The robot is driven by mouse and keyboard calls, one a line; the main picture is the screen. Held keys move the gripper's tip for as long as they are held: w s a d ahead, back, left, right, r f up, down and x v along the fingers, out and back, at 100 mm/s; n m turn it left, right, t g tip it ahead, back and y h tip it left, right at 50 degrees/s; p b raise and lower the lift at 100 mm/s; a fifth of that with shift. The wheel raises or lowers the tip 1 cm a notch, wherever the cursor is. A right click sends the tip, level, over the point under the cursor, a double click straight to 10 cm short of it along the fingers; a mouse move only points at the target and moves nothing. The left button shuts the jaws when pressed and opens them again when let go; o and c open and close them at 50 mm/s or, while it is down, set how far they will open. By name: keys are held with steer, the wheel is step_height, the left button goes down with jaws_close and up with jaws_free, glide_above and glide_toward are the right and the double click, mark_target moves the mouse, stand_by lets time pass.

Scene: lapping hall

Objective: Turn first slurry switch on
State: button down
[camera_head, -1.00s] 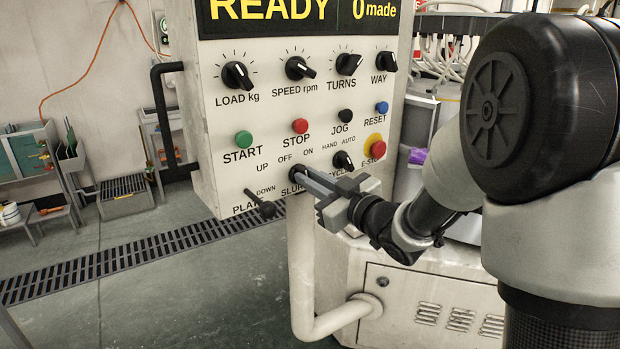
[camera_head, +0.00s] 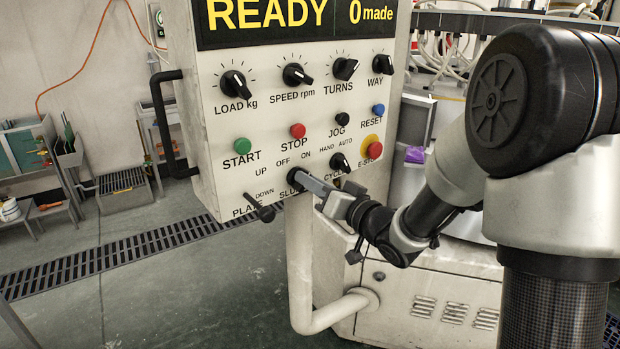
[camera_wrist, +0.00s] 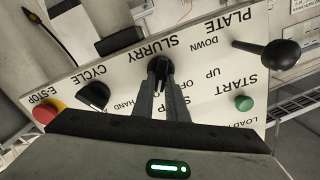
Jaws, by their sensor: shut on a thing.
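The slurry switch is a small black rotary knob (camera_head: 292,176) on the lower part of the white control panel (camera_head: 225,185), with OFF and ON printed above it. It also shows in the wrist view as a black knob (camera_wrist: 159,66) by the SLURRY label. My gripper (camera_head: 305,182) reaches it from the right. In the wrist view my gripper's two grey fingers (camera_wrist: 161,84) are shut on the knob's sides. The fingers partly cover the SLURRY label in the head view and the OFF and ON marks in the wrist view. I cannot tell exactly where the knob points.
The black PLATE lever (camera_head: 265,213) sticks out at lower left. The CYCLE knob (camera_head: 340,163) and red E-STOP button (camera_head: 371,149) are close on the right. The green START button (camera_head: 242,146) is above left. A white pipe (camera_head: 300,265) runs below the panel.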

stand_by(0.6)
steer(key=c, duration=1.8)
jaws_free()
steer(key=shift+o, duration=0.2)
steer(key=shift+d, duration=0.1)
steer(key=b+v, duration=0.4)
steer(key=v, duration=1.3)
steer(key=shift+s, duration=0.25)
